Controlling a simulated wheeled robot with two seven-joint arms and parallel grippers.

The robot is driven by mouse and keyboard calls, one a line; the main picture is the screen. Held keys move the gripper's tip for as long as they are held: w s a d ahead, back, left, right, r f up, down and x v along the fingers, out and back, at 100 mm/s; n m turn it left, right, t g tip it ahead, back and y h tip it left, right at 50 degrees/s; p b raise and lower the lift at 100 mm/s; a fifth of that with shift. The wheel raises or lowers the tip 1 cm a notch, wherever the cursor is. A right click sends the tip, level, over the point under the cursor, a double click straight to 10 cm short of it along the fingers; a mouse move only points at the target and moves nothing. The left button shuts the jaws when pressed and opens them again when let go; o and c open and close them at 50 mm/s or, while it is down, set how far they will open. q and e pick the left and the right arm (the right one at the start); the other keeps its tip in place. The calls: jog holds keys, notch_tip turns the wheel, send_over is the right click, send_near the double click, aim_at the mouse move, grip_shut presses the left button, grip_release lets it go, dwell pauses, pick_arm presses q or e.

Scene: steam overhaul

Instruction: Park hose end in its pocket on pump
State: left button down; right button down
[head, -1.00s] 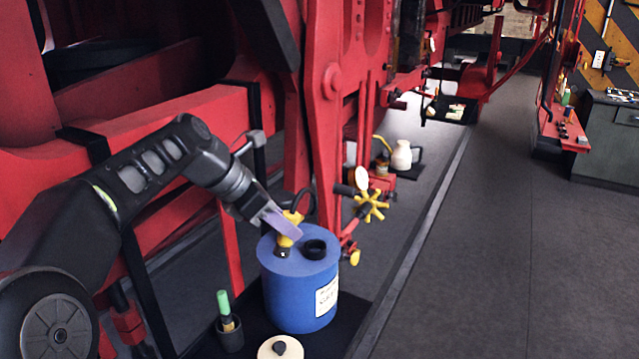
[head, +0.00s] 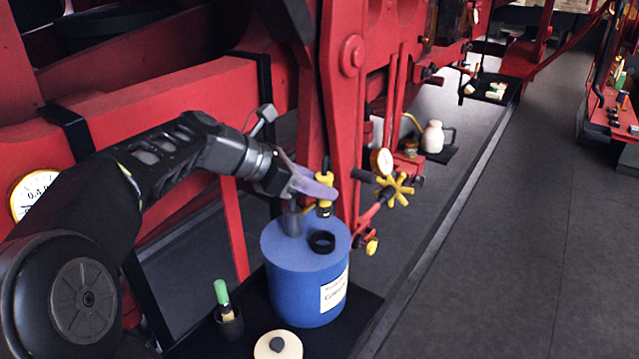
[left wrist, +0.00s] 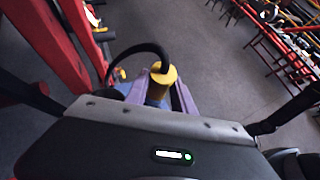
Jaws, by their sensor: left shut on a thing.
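My left gripper (head: 318,189) is shut on the yellow hose end (head: 325,208), which has a dark tip pointing down. In the left wrist view the yellow hose end (left wrist: 160,84) sits between the purple fingers, and a black hose (left wrist: 137,50) curves from it to the left. The blue drum-shaped pump (head: 298,285) stands below, with a pale label. On its top are a grey upright stub (head: 291,223) and a black ring (head: 322,243). The hose end appears above the ring, near the far rim, apart from the ring. My right gripper is not in view.
A black mat (head: 365,308) lies under the pump. A green-handled tool in a dark cup (head: 228,322) and a cream lid (head: 278,346) stand in front. A yellow star handwheel (head: 394,190) is close to the right of the gripper. Red locomotive framework rises behind.

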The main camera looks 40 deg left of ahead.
aim_at(317, 208)
pick_arm(q)
notch_tip(317, 208, down, 3)
jog(key=shift+f+b, duration=0.15)
jog(key=shift+b, duration=0.8)
jog(key=shift+f+b, duration=0.6)
jog(key=shift+b, duration=0.1)
jog(key=shift+f+p, duration=0.15)
jog(key=shift+p, duration=0.3)
jog(key=shift+f, duration=0.25)
jog(key=shift+f+b, duration=0.95)
jog(key=shift+f, duration=0.55)
jog(key=c, duration=1)
grip_release()
jog(key=shift+s, duration=0.1)
